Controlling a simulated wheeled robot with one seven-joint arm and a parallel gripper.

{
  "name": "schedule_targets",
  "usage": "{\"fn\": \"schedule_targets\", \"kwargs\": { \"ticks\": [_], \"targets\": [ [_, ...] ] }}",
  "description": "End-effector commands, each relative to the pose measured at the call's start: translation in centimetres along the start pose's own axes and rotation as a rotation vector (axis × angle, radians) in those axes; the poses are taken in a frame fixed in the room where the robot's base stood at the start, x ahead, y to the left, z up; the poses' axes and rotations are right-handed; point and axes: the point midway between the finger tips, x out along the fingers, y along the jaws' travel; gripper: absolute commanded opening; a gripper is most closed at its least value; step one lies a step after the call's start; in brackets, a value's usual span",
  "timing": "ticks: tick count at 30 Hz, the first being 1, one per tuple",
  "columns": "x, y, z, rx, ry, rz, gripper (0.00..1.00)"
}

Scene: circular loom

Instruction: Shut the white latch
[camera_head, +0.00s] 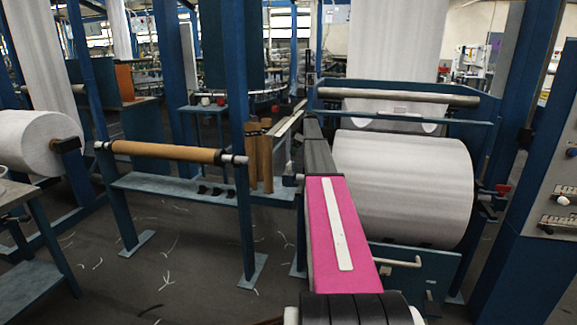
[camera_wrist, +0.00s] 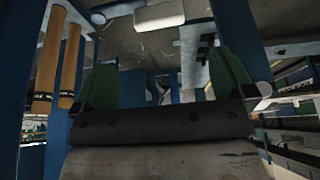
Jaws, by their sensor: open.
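I cannot pick out the white latch for sure. A pale bent handle (camera_head: 405,262) sticks out beside my pink arm, low on the blue frame under the big white roll; I cannot tell if it is the latch. In the wrist view my gripper (camera_wrist: 165,80) shows two green fingers spread wide apart, with nothing between them. In the head view my gripper is not clearly seen beyond my arm.
The big white roll (camera_head: 405,190) sits right of my arm, with a red knob (camera_head: 503,190) at its right end. A brown roller (camera_head: 170,151) spans two blue posts at left. Brown tubes (camera_head: 259,160) stand beyond it. Open floor lies at the lower left.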

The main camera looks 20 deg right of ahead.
Motion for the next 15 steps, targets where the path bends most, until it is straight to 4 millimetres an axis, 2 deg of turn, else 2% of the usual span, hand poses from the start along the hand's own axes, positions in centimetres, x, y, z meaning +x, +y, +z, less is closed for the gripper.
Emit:
{"fn": "schedule_targets", "kwargs": {
  "ticks": [4, 8, 15],
  "targets": [
    [0.3, 0.2, 0.0, -0.006, 0.002, -0.001, 1.00],
    [1.6, 0.1, 0.0, -0.005, 0.002, -0.001, 1.00],
    [5.4, 0.1, 0.0, -0.005, 0.001, -0.001, 1.00]
  ]
}}
